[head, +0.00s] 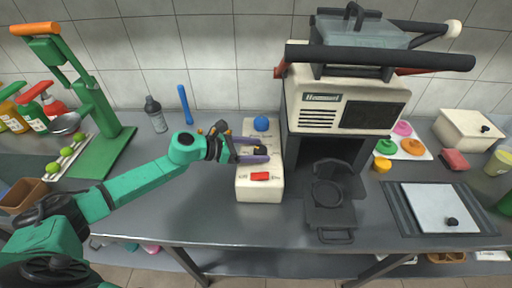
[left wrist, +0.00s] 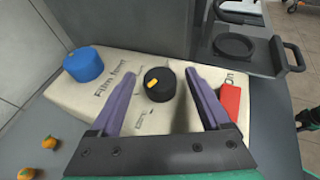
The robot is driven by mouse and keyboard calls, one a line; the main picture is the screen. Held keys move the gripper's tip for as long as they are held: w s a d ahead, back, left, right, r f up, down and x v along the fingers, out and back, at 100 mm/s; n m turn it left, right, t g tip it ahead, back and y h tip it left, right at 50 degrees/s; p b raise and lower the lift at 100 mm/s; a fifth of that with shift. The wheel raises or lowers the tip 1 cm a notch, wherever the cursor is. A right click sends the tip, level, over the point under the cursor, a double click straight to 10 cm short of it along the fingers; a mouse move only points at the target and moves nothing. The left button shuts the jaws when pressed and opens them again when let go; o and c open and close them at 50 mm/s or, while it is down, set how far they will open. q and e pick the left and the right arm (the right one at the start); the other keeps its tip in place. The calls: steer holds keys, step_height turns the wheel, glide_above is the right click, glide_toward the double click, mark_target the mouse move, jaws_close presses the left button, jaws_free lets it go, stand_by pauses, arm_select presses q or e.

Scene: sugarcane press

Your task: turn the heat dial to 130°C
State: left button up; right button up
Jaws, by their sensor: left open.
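The cream control box (head: 260,192) stands on the metal table beside the large press. It carries a blue knob (left wrist: 84,64), a black dial (left wrist: 159,84) with a short yellow pointer mark, and a red switch (left wrist: 231,102). In the left wrist view, printing by the blue knob seems to read "Film heat"; the degree marks are too small to read. My left gripper (head: 258,149) is open, its purple fingers on either side of the black dial. A gap shows between each finger and the dial in the left wrist view.
The cream and black press (head: 345,105) stands close right of the box, with a dark tray (head: 330,190) low in front. A blue stick (head: 185,104) and grey bottle (head: 155,114) stand at the back left. The table in front of the box is clear.

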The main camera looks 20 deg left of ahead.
arm_select(q)
steer(key=shift+c, duration=0.3)
jaws_close()
steer(key=shift+s+r+n+t+y+p, duration=0.15)
steer(key=shift+n+t+y+p, duration=0.15)
steer(key=shift+p, duration=0.15)
steer(key=n+t+y+p, duration=0.1)
steer(key=p, duration=0.1)
steer(key=n+t+y+p, duration=0.1)
steer(key=p, duration=0.1)
steer(key=n+y+p, duration=0.1)
steer(key=p, duration=0.1)
steer(key=shift+d+r+n+t, duration=0.25)
steer(key=shift+r+n+t, duration=0.05)
steer(key=shift+t, duration=0.1)
steer(key=shift+f+p, duration=0.25)
steer(key=shift+p, duration=0.1)
steer(key=shift+f+y, duration=0.2)
steer(key=shift+y, duration=0.1)
steer(key=shift+o, duration=0.3)
jaws_free()
steer(key=shift+a, duration=0.1)
